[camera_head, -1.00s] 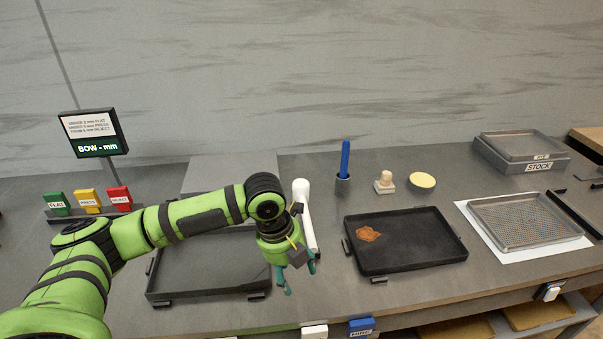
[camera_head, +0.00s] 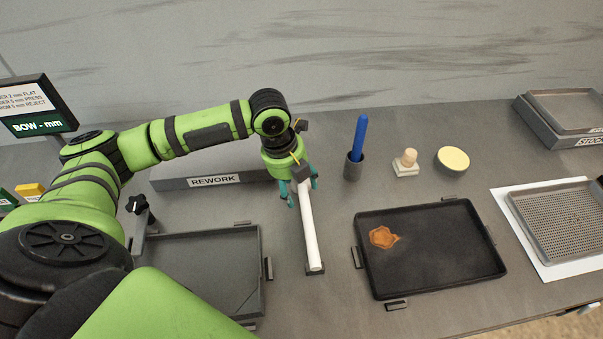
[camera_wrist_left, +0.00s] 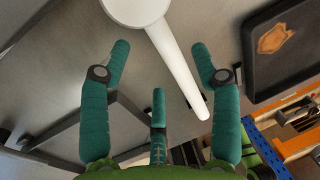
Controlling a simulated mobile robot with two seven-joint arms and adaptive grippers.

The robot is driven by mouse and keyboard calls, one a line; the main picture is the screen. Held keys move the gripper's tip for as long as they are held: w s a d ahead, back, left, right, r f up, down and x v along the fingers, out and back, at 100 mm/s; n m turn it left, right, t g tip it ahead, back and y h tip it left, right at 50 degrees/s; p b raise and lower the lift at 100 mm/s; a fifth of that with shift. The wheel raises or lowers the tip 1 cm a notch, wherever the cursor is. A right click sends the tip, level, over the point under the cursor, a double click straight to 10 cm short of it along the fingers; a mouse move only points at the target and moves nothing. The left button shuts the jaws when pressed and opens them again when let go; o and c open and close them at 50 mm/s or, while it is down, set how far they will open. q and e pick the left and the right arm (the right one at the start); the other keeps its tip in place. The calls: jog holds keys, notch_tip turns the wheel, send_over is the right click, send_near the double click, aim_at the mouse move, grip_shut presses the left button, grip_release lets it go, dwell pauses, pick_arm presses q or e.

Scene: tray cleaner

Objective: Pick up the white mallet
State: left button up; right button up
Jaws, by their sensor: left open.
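The white mallet lies on the grey bench, and its handle (camera_head: 310,236) points toward the bench's front. My left gripper (camera_head: 302,190) is over the mallet's far end and hides its head in the head view. In the left wrist view, the round white mallet head (camera_wrist_left: 137,8) is at the top edge and the handle runs down to the right. The open teal fingers of my left gripper (camera_wrist_left: 159,60) show on both sides of the handle, with a third finger below. I cannot tell whether any finger touches it. My right gripper is not in view.
A black tray (camera_head: 440,285) with an orange-brown stain lies to the right of the mallet. An empty grey tray frame (camera_head: 262,245) is to its left. A blue-handled tool (camera_head: 360,138) in a cup, a stamp-like block (camera_head: 406,164) and a round pad (camera_head: 453,160) stand behind.

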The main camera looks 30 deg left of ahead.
aim_at(301, 196)
pick_arm(q)
jog(key=f, duration=0.1)
jog(key=f+p, duration=0.1)
jog(key=f, duration=0.2)
jog(key=shift+w+d+f, duration=0.2)
jog(key=shift+w+d, duration=0.1)
jog(key=shift+d, duration=0.1)
jog(key=shift+f, duration=0.2)
grip_shut()
jog(key=shift+w+r, duration=0.1)
jog(key=shift+r, duration=0.05)
